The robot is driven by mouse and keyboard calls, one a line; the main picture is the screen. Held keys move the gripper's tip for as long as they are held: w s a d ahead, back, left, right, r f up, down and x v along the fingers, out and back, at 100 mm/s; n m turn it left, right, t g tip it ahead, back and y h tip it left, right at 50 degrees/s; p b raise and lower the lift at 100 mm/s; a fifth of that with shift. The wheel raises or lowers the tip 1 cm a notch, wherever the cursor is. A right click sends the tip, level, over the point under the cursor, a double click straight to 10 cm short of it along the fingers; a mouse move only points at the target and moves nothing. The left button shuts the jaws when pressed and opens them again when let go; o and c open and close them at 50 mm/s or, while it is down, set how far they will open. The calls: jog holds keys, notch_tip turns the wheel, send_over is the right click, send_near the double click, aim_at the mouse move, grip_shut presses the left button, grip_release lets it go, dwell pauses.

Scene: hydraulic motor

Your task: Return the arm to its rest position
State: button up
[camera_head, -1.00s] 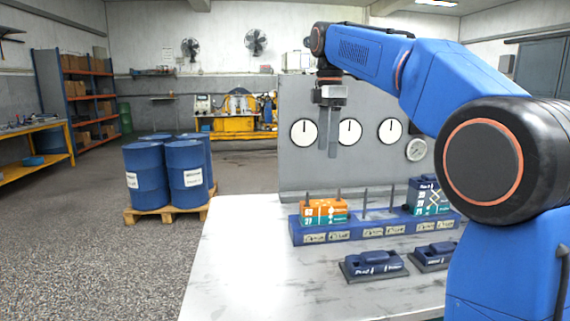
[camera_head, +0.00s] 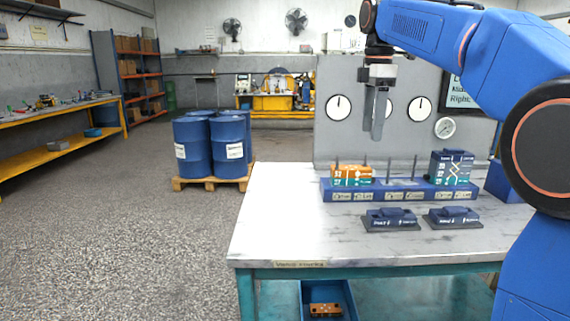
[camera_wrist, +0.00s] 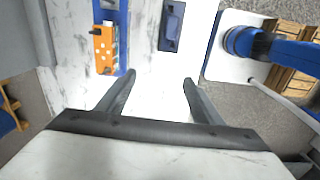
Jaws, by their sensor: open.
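My gripper (camera_head: 375,113) hangs fingers-down above the workbench, in front of the grey gauge panel. In the wrist view my gripper (camera_wrist: 158,92) has its two fingers spread apart with nothing between them. My blue arm reaches in from the right of the head view. Below the gripper, a blue rack (camera_head: 400,193) with upright pegs stands on the bench. An orange and teal block (camera_head: 352,175) sits at its left end and a dark blue block (camera_head: 452,167) at its right end. The orange block (camera_wrist: 104,48) also shows in the wrist view.
Two dark blocks on bases (camera_head: 390,218) (camera_head: 453,217) lie on the white benchtop (camera_head: 275,225) before the rack. A blue bin (camera_head: 328,297) with an orange part sits under the bench. Blue barrels (camera_head: 229,146) stand on a pallet at left. The floor at left is clear.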

jog(key=s+d+f+m+t, duration=0.2)
jog(key=s+f+m, duration=0.7)
jog(key=s+f, duration=0.7)
jog(key=s+d+f+m+t, duration=0.2)
jog(key=s+f+m, duration=0.6)
jog(key=s+f, duration=0.8)
jog(key=d, duration=0.2)
jog(key=shift+s+d+f+m+t, duration=0.3)
jog(key=shift+s+d+m+t, duration=0.1)
